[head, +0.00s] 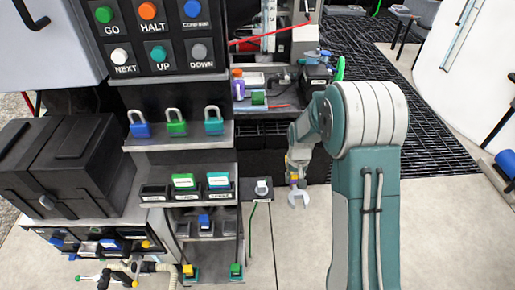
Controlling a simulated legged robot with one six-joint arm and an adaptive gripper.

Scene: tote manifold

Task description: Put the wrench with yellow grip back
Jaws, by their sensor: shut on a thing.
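My gripper (297,160) is right of the middle in the head view, at the end of my teal and grey arm. It is shut on a grey metal wrench (298,197), which hangs with its open-ended jaw pointing down. A small yellow patch shows on the wrench just under my fingers. The rest of the handle is hidden by the gripper. The wrench is in front of the dark gap below the rear bench, to the right of a small black box with a white knob (262,187). I cannot make out an empty holder for it.
A button panel (158,35) stands at upper left, above a shelf with several padlocks (176,123). Black bins (65,170) stand at left. A cluttered bench (268,100) is behind my gripper. Pale floor (300,250) below the wrench is clear; dark grating lies beyond.

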